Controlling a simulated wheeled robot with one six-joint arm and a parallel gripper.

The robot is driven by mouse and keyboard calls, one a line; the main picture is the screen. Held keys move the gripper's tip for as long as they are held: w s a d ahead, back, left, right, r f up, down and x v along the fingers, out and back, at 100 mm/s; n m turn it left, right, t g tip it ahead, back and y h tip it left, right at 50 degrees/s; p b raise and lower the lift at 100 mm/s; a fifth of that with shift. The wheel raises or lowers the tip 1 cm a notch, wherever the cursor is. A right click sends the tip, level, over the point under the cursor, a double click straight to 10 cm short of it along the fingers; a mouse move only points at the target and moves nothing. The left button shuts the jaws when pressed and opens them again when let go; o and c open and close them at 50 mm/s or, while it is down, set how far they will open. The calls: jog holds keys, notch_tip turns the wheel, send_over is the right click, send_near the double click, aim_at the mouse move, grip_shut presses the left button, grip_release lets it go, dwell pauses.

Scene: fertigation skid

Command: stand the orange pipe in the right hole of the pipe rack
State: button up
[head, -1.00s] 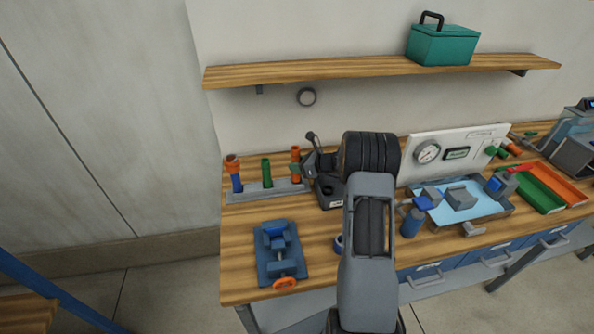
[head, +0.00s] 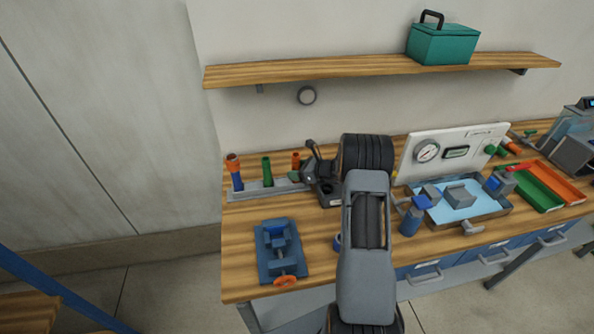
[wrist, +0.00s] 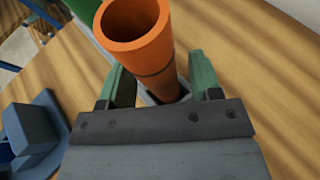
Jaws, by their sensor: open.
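The orange pipe (head: 296,157) stands in the right end of the grey pipe rack (head: 247,193), and its open top faces up in the wrist view (wrist: 135,22). It looks upright, with its lower end in the right hole; my gripper partly hides that end in the head view. My gripper (head: 295,176) is open, with its two green fingers (wrist: 162,85) on either side of the pipe low down. Small gaps show between the fingers and the pipe.
A green pipe (head: 267,170) and a blue pipe with an orange-brown top (head: 236,175) stand in the rack to the left. A blue vise (head: 280,250) lies in front. A gauge panel (head: 455,153) and a blue tray are to the right. A shelf (head: 380,70) hangs above.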

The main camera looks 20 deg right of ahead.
jog(key=shift+r, duration=0.15)
jog(key=b+v, duration=0.2)
jog(key=v, duration=0.8)
jog(key=s+a+r+n+g+h, duration=0.1)
jog(key=s+a+r+n+g, duration=0.2)
jog(key=s+a+r+n, duration=0.3)
jog(key=s+a+r+n+g+h, duration=0.1)
jog(key=s+a+r+n+g, duration=0.2)
jog(key=s+a+n, duration=0.35)
jog(key=s+a+r+n+h, duration=0.1)
jog(key=s+a+n+h, duration=0.2)
jog(key=s+n, duration=0.3)
jog(key=s+a+r+n+h, duration=0.2)
jog(key=s+a+n+h, duration=0.1)
jog(key=s+n, duration=0.4)
jog(key=shift+r+n+h, duration=0.3)
jog(key=shift+n, duration=0.95)
jog(key=shift+a, duration=0.1)
